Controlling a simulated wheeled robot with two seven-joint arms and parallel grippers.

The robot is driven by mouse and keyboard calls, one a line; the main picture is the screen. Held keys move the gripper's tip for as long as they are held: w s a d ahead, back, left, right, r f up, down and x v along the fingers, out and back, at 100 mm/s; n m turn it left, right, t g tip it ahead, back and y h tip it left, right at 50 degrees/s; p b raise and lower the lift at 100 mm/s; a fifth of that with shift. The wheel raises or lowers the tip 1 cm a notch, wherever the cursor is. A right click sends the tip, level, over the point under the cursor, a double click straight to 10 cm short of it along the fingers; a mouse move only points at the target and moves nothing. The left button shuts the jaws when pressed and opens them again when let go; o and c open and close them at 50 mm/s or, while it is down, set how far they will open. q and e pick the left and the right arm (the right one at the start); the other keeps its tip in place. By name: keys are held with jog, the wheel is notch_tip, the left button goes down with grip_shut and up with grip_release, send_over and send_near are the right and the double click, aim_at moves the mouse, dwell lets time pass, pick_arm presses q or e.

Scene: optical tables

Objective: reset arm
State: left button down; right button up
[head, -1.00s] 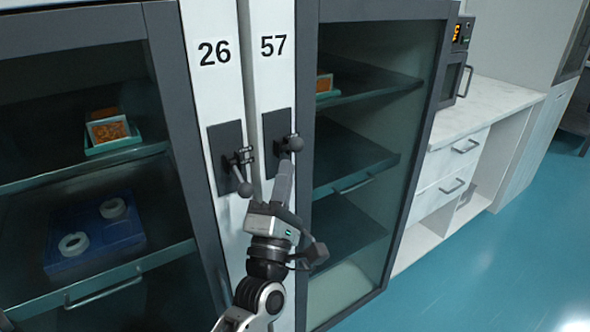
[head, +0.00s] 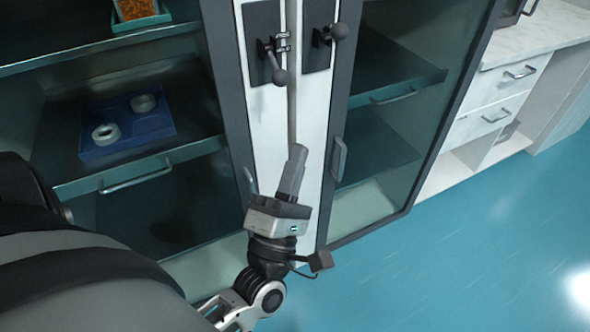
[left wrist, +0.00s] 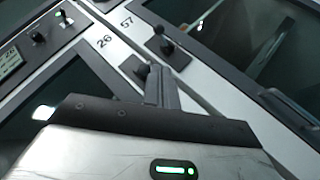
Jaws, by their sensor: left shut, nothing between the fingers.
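My left gripper (head: 297,155) is shut and empty in the head view. It stands in front of the white door frames between two glass-fronted cabinets, below their two dark latch handles. The left latch handle (head: 277,68) hangs with its ball end down, and the right latch handle (head: 336,33) has its ball end out to the right. In the left wrist view the shut fingers (left wrist: 158,75) overlap the panels marked 26 and 57 from that angle. I cannot tell any contact there. My right gripper is not in view.
The left cabinet holds a blue tray (head: 125,125) with two white rings and an orange-filled container (head: 138,10). The right cabinet's shelves (head: 385,75) look empty. A white counter with drawers (head: 505,95) stands at the right. The blue floor (head: 480,240) is clear.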

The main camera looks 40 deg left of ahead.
pick_arm(q)
jog(key=shift+s+d+f, duration=0.1)
jog(key=shift+s+f, duration=0.1)
jog(key=shift+s, duration=0.1)
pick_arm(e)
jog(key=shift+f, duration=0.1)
pick_arm(q)
jog(key=w+d+f+m+g+h+p, duration=0.2)
jog(key=d+f+m+g+h, duration=0.35)
jog(key=m+h, duration=0.6)
jog(key=s+d+f+m+g, duration=0.1)
jog(key=s+f+m+g, duration=0.2)
jog(key=f+m, duration=0.3)
jog(key=s+f+m+g+y+p, duration=0.1)
jog(key=s+f+m+g, duration=0.2)
jog(key=f+m+g, duration=0.2)
jog(key=f+m, duration=0.1)
jog(key=m, duration=0.2)
jog(key=shift+d+f+p, duration=0.2)
jog(key=shift+d+p, duration=0.1)
jog(key=shift+d, duration=0.1)
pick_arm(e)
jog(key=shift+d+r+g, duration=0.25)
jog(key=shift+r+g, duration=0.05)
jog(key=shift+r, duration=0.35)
pick_arm(q)
jog(key=shift+w, duration=0.1)
